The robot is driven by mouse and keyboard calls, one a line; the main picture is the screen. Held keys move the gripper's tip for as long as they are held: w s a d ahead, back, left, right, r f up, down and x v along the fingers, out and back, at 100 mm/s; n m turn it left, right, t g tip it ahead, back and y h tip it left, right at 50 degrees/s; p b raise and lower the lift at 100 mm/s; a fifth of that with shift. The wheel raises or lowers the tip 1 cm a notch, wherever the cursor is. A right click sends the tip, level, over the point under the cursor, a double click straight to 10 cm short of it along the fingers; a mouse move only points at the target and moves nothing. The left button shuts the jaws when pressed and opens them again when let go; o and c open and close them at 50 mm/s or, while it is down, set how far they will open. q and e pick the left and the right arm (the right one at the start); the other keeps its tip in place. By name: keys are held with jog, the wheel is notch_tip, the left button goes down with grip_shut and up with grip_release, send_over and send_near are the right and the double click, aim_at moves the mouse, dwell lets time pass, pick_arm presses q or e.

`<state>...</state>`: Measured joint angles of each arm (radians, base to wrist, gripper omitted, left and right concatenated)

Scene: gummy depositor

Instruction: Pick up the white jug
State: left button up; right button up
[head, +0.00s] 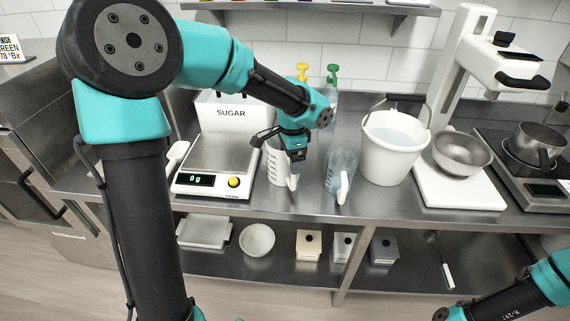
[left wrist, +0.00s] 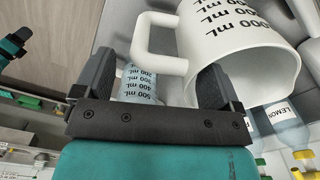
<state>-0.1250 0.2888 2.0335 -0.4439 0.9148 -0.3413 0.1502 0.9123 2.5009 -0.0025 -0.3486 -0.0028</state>
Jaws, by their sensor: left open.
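The white jug (head: 273,164) with black volume marks stands on the steel counter, right of the scale. Its handle (head: 293,182) faces the front. My left gripper (head: 296,156) is open at the jug's handle side, pointing down and partly hiding the jug. In the left wrist view the white jug (left wrist: 235,40) fills the upper right, and its handle (left wrist: 143,40) shows between and just beyond the open fingers (left wrist: 160,78). I cannot tell whether a finger touches it. Only part of my right arm shows at the lower right of the head view; its gripper is out of view.
A clear jug (head: 342,168) stands close on the right, then a white bucket (head: 394,146) and a steel bowl (head: 461,154). A scale (head: 215,166) and SUGAR bin (head: 228,113) are left. Bottles with yellow (head: 302,71) and green (head: 333,74) tops stand behind.

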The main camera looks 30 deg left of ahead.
pick_arm(q)
notch_tip(320, 180, down, 4)
jog(key=shift+s+d, duration=0.1)
jog(key=shift+d, duration=0.05)
jog(key=shift+c, duration=0.2)
jog(key=c, duration=1.1)
jog(key=shift+r, duration=0.1)
jog(key=shift+r, duration=1.3)
jog(key=s+d+r, duration=0.1)
jog(key=s+d, duration=0.3)
jog(key=s, duration=0.3)
jog(key=s+d+r, duration=0.1)
jog(key=s+d, duration=0.2)
jog(key=s, duration=0.4)
jog(key=shift+d, duration=0.4)
jog(key=shift+r, duration=0.1)
